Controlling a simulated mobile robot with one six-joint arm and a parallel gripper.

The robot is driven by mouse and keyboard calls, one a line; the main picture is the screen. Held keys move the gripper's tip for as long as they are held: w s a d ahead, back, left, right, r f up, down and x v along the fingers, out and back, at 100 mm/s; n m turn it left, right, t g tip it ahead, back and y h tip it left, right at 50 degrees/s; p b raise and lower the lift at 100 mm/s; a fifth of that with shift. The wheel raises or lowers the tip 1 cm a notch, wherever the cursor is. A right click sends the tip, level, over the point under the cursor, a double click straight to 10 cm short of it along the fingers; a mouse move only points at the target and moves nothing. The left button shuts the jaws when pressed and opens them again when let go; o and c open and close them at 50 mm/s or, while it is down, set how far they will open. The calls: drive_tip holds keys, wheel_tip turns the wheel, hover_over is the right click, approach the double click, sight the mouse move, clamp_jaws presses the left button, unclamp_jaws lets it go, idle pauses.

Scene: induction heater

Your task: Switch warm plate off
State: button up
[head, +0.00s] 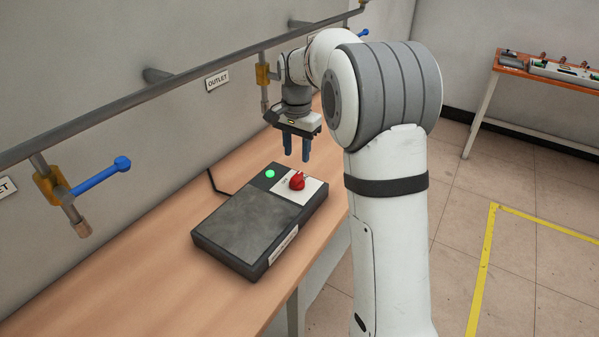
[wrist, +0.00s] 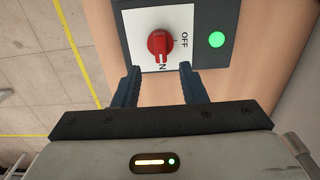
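The warm plate (head: 250,228) is a dark flat box on the wooden bench. Its red rotary knob (head: 297,181) sits on a white panel beside a lit green lamp (head: 269,174). In the wrist view the red knob (wrist: 160,43) points toward the partly hidden ON label, and OFF is printed to its right. The green lamp (wrist: 216,39) also glows there. My gripper (head: 296,157) is above and behind the knob end of the plate, fingers pointing down. In the wrist view my gripper (wrist: 158,76) is open and empty, with the knob ahead of the gap between its fingers, apart from them.
A grey pipe (head: 180,82) with blue-handled valves (head: 100,176) runs along the wall behind the bench (head: 130,275). A black cable (head: 216,183) leaves the plate at the back. The bench left of the plate is clear. Another table (head: 545,73) stands far right.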

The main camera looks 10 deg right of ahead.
sight(297, 175)
wheel_tip(297, 175, down, 8)
drive_tip(key=shift+r, duration=0.1)
idle(0.4)
